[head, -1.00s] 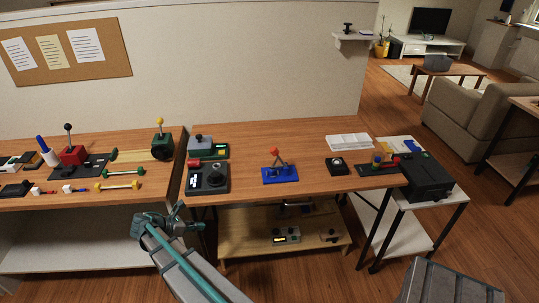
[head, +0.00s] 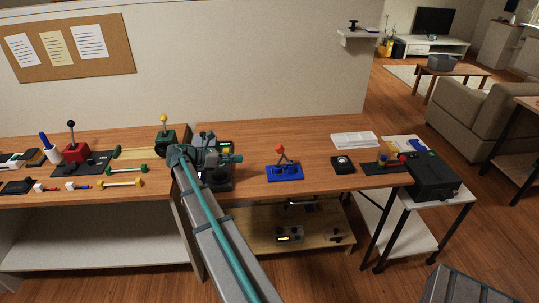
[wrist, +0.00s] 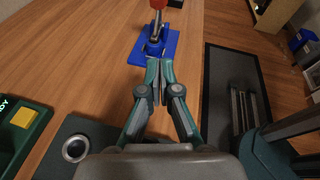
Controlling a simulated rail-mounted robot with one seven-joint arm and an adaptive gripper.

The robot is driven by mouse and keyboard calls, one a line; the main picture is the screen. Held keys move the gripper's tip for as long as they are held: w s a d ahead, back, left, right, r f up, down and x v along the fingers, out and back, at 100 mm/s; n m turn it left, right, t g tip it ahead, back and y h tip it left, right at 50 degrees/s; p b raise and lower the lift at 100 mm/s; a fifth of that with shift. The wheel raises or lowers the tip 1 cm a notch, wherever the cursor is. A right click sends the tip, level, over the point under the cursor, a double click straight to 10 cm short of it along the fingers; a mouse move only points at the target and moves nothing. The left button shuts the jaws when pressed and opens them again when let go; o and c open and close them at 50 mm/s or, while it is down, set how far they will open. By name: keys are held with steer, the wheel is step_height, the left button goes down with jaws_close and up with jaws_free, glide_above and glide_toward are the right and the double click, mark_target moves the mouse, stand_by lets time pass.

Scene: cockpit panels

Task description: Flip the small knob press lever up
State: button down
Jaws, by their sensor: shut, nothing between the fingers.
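A small lever with a red knob (head: 280,149) stands on a blue base (head: 285,174) on the right-hand table. Its arm is tilted rather than flat. In the wrist view the red knob (wrist: 158,4) is cut by the top edge, and the blue base (wrist: 168,47) lies just beyond my fingertips. My gripper (head: 240,158) is left of the lever, over the table, pointing right towards it with a gap between. Its fingers (wrist: 157,63) are together and empty in the wrist view.
Bare wood surrounds the blue base. Other levers stand on the left table.

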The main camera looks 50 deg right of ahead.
steer(key=s+d+p, duration=0.3)
steer(key=s+d, duration=0.4)
steer(key=d, duration=0.4)
steer(key=shift+s+f+p, duration=0.15)
steer(key=shift+f+p, duration=0.25)
steer(key=shift+f, duration=0.05)
steer(key=shift+r, duration=0.1)
